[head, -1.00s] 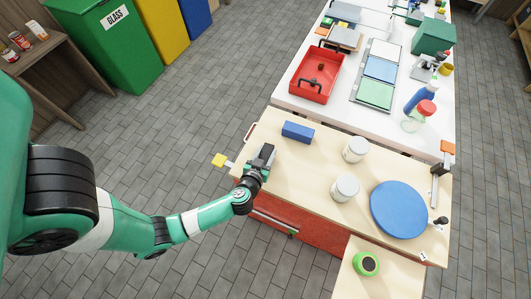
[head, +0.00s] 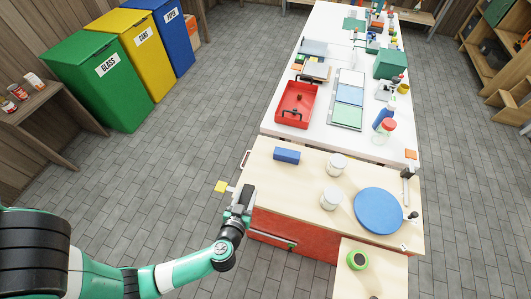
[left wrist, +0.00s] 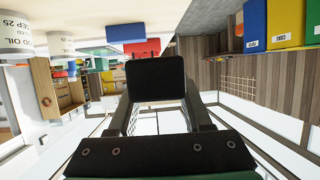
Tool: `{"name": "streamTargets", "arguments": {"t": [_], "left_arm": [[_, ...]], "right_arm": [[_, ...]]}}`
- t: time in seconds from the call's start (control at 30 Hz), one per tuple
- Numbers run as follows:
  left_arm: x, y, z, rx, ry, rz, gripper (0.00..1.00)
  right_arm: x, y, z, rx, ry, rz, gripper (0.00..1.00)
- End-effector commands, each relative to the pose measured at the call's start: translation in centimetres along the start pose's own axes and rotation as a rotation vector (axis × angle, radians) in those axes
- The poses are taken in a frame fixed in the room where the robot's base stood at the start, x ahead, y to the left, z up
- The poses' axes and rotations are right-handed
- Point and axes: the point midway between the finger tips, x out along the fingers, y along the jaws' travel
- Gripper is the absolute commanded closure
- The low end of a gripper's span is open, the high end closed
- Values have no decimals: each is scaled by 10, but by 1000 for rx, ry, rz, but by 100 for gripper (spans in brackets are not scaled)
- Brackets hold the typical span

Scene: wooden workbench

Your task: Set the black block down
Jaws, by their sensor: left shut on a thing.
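The black block (left wrist: 155,78) is between the fingers of my left gripper (head: 246,191), and the left wrist view shows its dark flat face. In the head view the gripper is at the left edge of the wooden workbench (head: 300,187), near and left of the blue block (head: 287,155). From this view I cannot tell the height of the black block above the bench or whether it touches the top. My right gripper is not in view.
Two white cans (head: 331,198) and a round blue disc (head: 378,211) stand on the right part of the bench. A yellow piece (head: 221,186) sticks out at the left edge. A red tray (head: 296,104) lies on the white table behind.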

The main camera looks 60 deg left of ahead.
Motion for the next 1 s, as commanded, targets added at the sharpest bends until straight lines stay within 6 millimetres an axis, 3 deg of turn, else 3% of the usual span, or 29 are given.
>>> {"name": "streamTargets", "arguments": {"t": [0.27,0.57,0.77,1.0], "left_arm": [[-1,-1,-3,-1,1,-2,100],[-17,-15,-26,-10,-1,-25,100],[-47,20,-29,59,0,136,100],[-85,77,-52,181,1,451,100]], "right_arm": [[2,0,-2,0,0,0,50],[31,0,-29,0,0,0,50],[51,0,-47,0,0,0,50],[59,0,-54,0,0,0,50]]}}
